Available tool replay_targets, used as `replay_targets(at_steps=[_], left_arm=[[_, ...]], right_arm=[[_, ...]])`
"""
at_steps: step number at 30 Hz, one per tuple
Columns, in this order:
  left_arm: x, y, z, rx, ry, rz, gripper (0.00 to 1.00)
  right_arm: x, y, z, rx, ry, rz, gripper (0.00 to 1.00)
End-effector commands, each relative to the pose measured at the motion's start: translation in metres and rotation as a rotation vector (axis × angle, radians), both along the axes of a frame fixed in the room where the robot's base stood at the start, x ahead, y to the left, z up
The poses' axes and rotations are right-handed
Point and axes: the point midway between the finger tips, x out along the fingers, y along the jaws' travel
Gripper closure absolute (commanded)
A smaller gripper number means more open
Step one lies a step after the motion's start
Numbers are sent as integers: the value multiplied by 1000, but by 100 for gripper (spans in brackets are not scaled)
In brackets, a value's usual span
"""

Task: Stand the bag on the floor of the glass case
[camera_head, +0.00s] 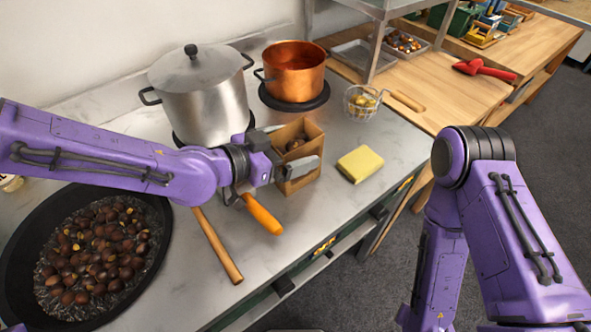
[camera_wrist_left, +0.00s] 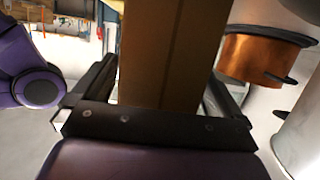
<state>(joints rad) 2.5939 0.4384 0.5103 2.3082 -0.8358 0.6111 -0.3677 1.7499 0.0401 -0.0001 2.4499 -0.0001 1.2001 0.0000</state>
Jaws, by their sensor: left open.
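The brown paper bag (camera_head: 300,186) stands upright on the grey counter, its top open with chestnuts (camera_head: 297,143) showing inside. My left gripper (camera_head: 296,149) is open, with one finger on each side of the bag's upper part. In the left wrist view the bag (camera_wrist_left: 168,45) rises between the two fingers (camera_wrist_left: 160,90); I cannot tell whether they touch it. I cannot make out a glass case in either view. My right arm shows at the right, but its gripper is out of view.
A steel pot (camera_head: 197,95) and a copper pot (camera_head: 294,72) stand behind. A yellow sponge (camera_head: 360,164) lies right of the bag. An orange handle (camera_head: 262,214) and wooden handle (camera_head: 217,244) lie in front, a pan of chestnuts (camera_head: 20,245) at left. A wire basket (camera_head: 361,102) sits farther back.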

Motion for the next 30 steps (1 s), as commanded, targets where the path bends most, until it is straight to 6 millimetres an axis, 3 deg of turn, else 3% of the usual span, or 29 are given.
replay_targets(at_steps=[2, 9, 11, 20, 25, 30], left_arm=[[0, 0, 1, 0, 0, 0, 0], [0, 0, 1, 1, -1, 0, 78], [0, 0, 1, 0, -1, 0, 94], [0, 0, 7, 1, -4, -1, 94], [-2, -1, 39, -1, -11, -3, 94], [-32, -27, 84, 3, -13, -5, 94]], right_arm=[[0, 0, 1, 0, 0, 0, 43], [0, 0, 1, 0, 0, 0, 43], [0, 0, 1, 0, 0, 0, 43], [0, 0, 1, 0, 0, 0, 43], [0, 0, 0, 0, 0, 0, 43], [0, 0, 1, 0, 0, 0, 43]])
